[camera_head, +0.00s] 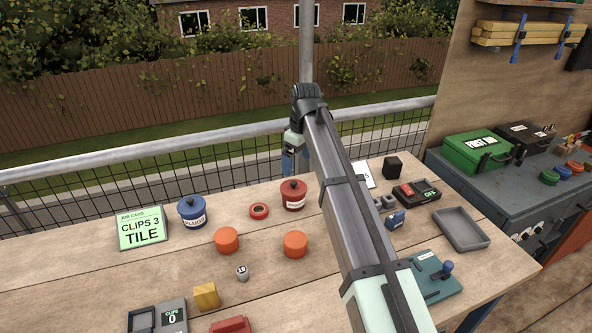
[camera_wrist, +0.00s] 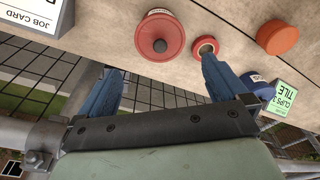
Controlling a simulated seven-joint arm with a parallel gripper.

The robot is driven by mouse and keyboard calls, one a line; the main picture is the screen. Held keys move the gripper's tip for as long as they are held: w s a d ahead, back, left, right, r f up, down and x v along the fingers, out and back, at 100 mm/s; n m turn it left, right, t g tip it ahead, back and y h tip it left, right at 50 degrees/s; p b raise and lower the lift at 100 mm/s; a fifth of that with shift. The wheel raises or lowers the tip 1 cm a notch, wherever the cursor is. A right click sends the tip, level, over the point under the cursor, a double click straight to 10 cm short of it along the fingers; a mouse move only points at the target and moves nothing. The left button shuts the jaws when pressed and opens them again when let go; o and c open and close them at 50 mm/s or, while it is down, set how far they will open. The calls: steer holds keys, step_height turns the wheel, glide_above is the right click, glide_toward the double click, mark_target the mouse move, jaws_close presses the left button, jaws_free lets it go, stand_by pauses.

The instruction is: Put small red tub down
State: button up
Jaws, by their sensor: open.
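A small red tub (camera_head: 293,201) with a white label and a black knob on top stands upright on the wooden bench, near its back edge. The wrist view shows it from above (camera_wrist: 147,44), beyond my fingertips and apart from them. My gripper (camera_wrist: 160,66) is open, with nothing between its blue fingers. In the head view my gripper (camera_head: 291,163) is behind the tub, toward the railing, and partly hidden by my arm. A small red ring-shaped piece (camera_head: 259,211) lies left of the tub; in the wrist view the right fingertip overlaps its edge.
A blue tub (camera_head: 192,212) and a green job card (camera_head: 141,230) reading "CLIPS 3 TILE" stand left. Two orange round pieces (camera_head: 227,240) (camera_head: 295,245) are in front. A black cube (camera_head: 393,167) and a grey tray (camera_head: 461,230) are right. A metal railing (camera_head: 150,148) runs behind.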

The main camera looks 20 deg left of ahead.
steer(key=shift+d+r, duration=0.1)
steer(key=shift+r, duration=0.75)
